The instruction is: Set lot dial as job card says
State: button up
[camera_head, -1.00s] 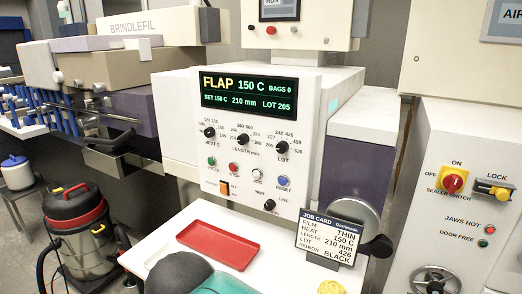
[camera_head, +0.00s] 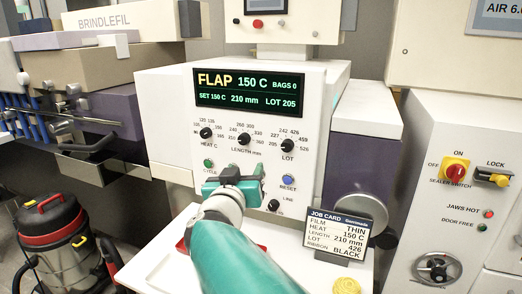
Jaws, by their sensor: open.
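The lot dial (camera_head: 287,145) is a black knob at the right of the panel's dial row, with numbers around it including 242 and 426. Its exact pointer direction is too small to tell. The green display (camera_head: 248,90) reads FLAP, 150 C, 210 mm, LOT 205, BAGS 0. The job card (camera_head: 338,235) reads film THIN, heat 150 C, length 210 mm, lot 426, ribbon BLACK. My gripper (camera_head: 243,174) is open and empty in front of the panel's button row, below and left of the lot dial, hiding some buttons.
The heat knob (camera_head: 206,133) and length knob (camera_head: 243,139) are left of the lot dial. A blue reset button (camera_head: 288,181) and a line knob (camera_head: 273,205) sit below it. A red tray (camera_head: 182,246) is partly hidden by my arm. A sealer switch (camera_head: 454,173) is on the right cabinet.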

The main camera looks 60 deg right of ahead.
aim_at(286, 148)
jog(key=d+g, duration=0.1)
jog(key=d, duration=0.4)
jog(key=s+d+m+g, duration=0.1)
jog(key=d, duration=0.4)
jog(key=s+d+g, duration=0.1)
jog(key=d, duration=0.4)
jog(key=shift+s+d+f+m+h, duration=0.1)
jog(key=shift+s+d+m+h, duration=0.1)
jog(key=shift+d+m+h, duration=0.2)
jog(key=shift+c, duration=0.2)
jog(key=c, duration=0.9)
